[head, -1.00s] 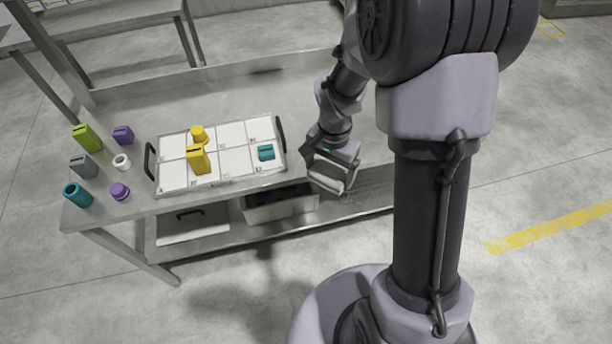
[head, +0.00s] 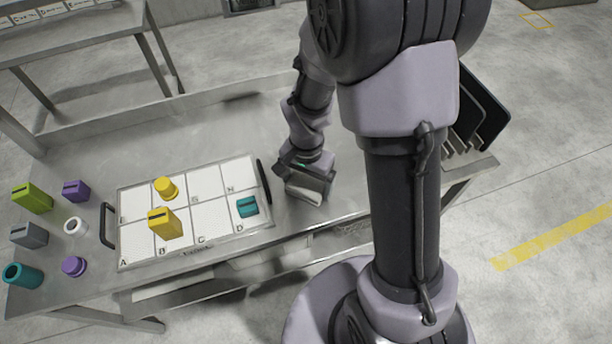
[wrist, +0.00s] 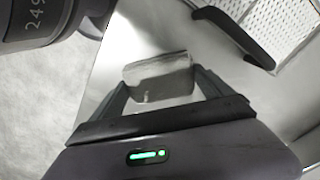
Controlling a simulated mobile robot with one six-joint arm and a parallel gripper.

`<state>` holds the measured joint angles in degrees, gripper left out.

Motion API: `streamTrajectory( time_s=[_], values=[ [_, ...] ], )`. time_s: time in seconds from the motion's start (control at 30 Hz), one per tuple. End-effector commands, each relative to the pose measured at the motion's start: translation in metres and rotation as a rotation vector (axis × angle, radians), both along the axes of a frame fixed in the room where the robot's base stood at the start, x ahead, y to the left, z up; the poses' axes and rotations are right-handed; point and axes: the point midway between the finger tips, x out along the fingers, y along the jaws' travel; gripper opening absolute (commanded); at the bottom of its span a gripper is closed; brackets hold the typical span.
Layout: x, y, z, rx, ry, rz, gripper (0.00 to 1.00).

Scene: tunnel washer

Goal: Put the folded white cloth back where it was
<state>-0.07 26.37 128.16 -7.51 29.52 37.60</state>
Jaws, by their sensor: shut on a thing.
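The folded white cloth (wrist: 158,72) is between the two fingers of my gripper (wrist: 160,84) in the wrist view, which is shut on it. In the head view my gripper (head: 306,194) is low over the table (head: 240,122), just right of the tray's right handle. The cloth is hard to make out there. I cannot tell whether it touches the table top.
A white tray (head: 206,213) with lettered cells and dark handles holds a yellow block (head: 164,223), a yellow round piece (head: 166,187) and a teal piece (head: 247,207). Several coloured pieces stand left of it. A dark rack (head: 487,115) is at right. The table behind the tray is clear.

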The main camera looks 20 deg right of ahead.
Motion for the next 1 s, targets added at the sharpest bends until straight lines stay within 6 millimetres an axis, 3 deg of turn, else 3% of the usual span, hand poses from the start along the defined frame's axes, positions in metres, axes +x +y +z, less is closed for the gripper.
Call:
streamTrajectory(
  time_s=[0.27, 0.3, 0.33, 0.53, 0.63, 0.9, 1.0],
  values=[
    [0.0, 0.0, -0.003, 0.0, -0.001, 0.0, 0.46],
    [0.0, 0.0, -0.001, 0.0, -0.001, 0.0, 0.98],
    [0.0, 0.0, -0.001, -0.001, -0.001, 0.0, 1.0],
    [0.0, 0.0, 0.0, 0.0, -0.001, 0.0, 1.0],
    [0.001, 0.0, 0.012, 0.0, -0.003, 0.0, 1.0],
    [0.001, 0.0, 0.09, 0.0, -0.004, 0.0, 1.0],
    [0.001, 0.0, 0.11, -0.001, -0.004, 0.0, 1.0]
  ],
)
